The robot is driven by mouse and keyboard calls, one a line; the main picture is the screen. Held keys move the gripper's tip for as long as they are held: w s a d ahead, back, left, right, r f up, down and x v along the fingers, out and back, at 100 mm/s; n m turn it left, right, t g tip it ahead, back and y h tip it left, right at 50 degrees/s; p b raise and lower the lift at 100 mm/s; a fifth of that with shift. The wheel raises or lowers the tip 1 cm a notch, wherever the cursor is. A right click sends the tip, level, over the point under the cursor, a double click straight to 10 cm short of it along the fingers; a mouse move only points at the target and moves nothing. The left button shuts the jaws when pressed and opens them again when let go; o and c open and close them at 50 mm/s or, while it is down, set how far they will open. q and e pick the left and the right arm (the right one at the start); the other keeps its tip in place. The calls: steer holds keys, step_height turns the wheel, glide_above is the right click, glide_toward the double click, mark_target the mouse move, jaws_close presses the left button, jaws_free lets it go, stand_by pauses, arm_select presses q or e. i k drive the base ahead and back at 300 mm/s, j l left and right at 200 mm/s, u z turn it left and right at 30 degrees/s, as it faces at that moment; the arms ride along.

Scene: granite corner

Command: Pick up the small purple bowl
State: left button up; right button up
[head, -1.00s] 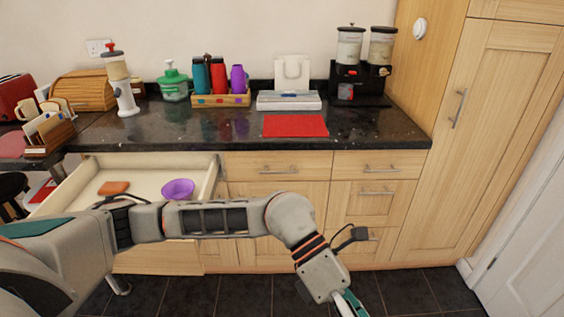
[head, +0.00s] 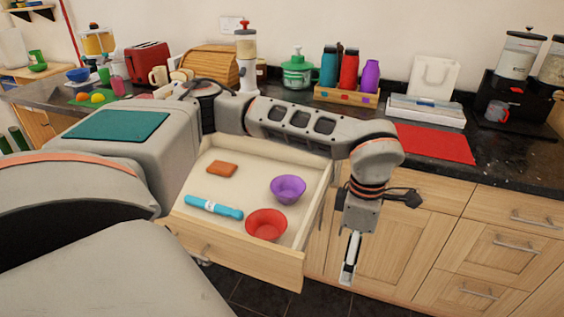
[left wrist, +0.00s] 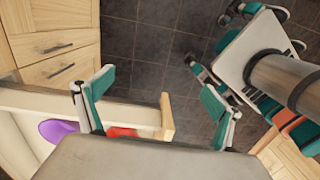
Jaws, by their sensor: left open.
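The small purple bowl (head: 288,189) sits in the open drawer (head: 273,260), toward its right side, behind a red bowl (head: 266,225). In the left wrist view the purple bowl (left wrist: 58,130) shows only in part at the left, inside the drawer. My left gripper (head: 349,262) points down outside the drawer, to the right of its side wall and apart from both bowls.
The drawer also holds a blue cylinder (head: 213,207) and a brown block (head: 222,169). The dark counter (head: 390,118) above carries bottles in a crate, a red mat (head: 435,143) and dispensers. Closed cabinets stand right of the drawer.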

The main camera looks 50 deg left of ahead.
mark_target(288, 189)
steer(key=i+j, duration=0.1)
steer(key=j, duration=0.4)
steer(key=i+j, duration=0.1)
steer(key=j, duration=0.4)
steer(key=i+j, duration=0.15)
steer(key=j, duration=0.35)
